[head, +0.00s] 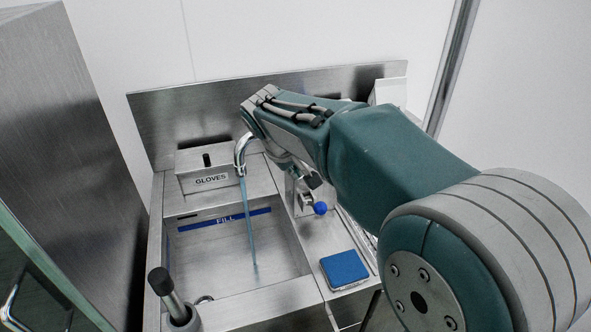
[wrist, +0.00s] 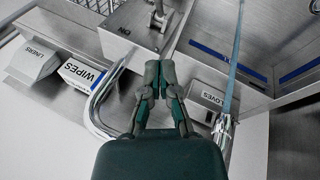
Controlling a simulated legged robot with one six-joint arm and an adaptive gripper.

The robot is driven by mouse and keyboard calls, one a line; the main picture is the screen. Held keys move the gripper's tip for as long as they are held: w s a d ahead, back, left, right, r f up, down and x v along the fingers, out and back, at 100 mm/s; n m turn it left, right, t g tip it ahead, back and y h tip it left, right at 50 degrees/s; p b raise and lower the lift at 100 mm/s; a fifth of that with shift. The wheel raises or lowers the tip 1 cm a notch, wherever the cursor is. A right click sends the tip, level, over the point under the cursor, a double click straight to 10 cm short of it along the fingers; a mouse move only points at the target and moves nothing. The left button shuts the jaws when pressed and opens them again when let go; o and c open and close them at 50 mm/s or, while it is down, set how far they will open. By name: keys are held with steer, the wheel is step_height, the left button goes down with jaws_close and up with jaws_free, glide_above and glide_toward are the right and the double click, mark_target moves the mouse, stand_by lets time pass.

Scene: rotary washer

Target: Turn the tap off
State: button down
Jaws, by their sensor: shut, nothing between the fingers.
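The tap's curved chrome spout (head: 241,152) stands at the back of the steel sink, and a blue stream of water (head: 248,222) runs down from it into the basin. A blue ball knob (head: 320,208) sits on a small metal fitting right of the basin. My gripper (head: 314,180) is just above and behind the knob, partly hidden by my arm. In the wrist view my gripper (wrist: 160,66) is shut and empty, its tips together. A metal fitting (wrist: 158,18) lies just beyond the tips; the blue knob is not visible there. The stream (wrist: 236,60) shows to the right.
The basin's back wall bears a blue FILL band (head: 225,220). A GLOVES box (head: 207,180) stands behind it. A blue-topped pad (head: 344,268) lies on the right counter. A grey-handled tool (head: 170,298) stands at front left. In the wrist view a WIPES box (wrist: 80,74) is at left.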

mark_target(317, 207)
steer(key=w+d+f, duration=0.1)
steer(key=d+f, duration=0.2)
steer(key=f, duration=0.5)
steer(key=shift+d+f, duration=0.15)
steer(key=shift+d, duration=0.15)
